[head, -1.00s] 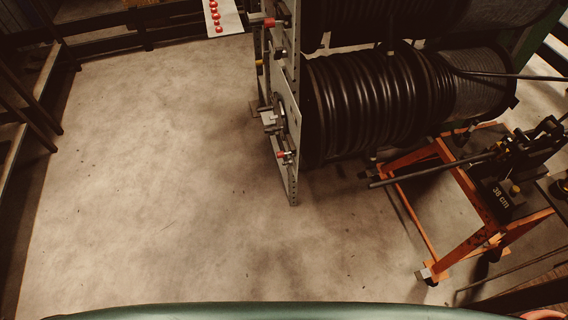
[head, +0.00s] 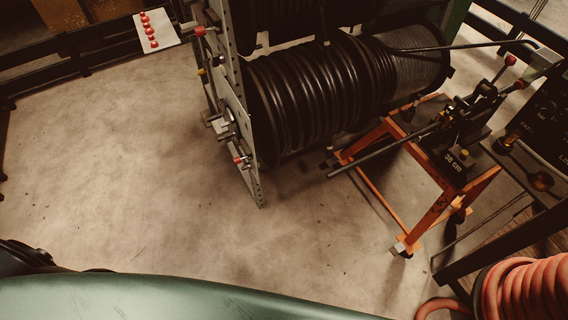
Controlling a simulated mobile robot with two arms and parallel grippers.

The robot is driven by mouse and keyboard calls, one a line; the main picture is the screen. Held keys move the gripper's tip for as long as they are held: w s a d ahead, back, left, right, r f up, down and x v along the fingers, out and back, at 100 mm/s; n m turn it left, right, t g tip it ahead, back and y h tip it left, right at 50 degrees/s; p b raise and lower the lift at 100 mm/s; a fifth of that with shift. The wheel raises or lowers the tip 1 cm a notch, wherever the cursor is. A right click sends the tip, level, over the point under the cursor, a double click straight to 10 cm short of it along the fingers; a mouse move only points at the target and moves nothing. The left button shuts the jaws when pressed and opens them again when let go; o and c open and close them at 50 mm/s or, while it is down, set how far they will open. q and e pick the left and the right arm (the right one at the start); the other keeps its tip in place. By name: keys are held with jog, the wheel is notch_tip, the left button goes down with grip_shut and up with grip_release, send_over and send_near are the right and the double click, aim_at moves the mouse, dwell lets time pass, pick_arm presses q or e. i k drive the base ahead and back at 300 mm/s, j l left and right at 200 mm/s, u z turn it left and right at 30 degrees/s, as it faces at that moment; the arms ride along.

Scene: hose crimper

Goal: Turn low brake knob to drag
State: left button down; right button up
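The hose rack's perforated metal side post (head: 235,120) stands right of the picture's middle-left, with black hose reels on its right. A small red-tipped knob (head: 238,160) sits low on the post's side plate, beside the lower reel (head: 310,98). A second red-tipped knob (head: 199,31) sits higher, at the upper reel. Which marking each knob points to is too small to read. Neither gripper is in view. A green curved surface of mine fills the bottom edge.
An orange stand (head: 432,210) with a black tool marked 38 cm stands right of the rack. A coiled red hose (head: 530,292) is at the bottom right. A white panel with red buttons (head: 155,33) is at the back left. The concrete floor (head: 110,170) left of the rack is clear.

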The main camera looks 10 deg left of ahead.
aim_at(247, 166)
jog(key=i+j+z, duration=0.1)
jog(key=j+z, duration=0.4)
jog(key=j, duration=0.2)
jog(key=j+z, duration=0.5)
jog(key=j, duration=0.2)
jog(key=k+j+z, duration=0.15)
jog(key=j+z, duration=0.35)
jog(key=j, duration=0.2)
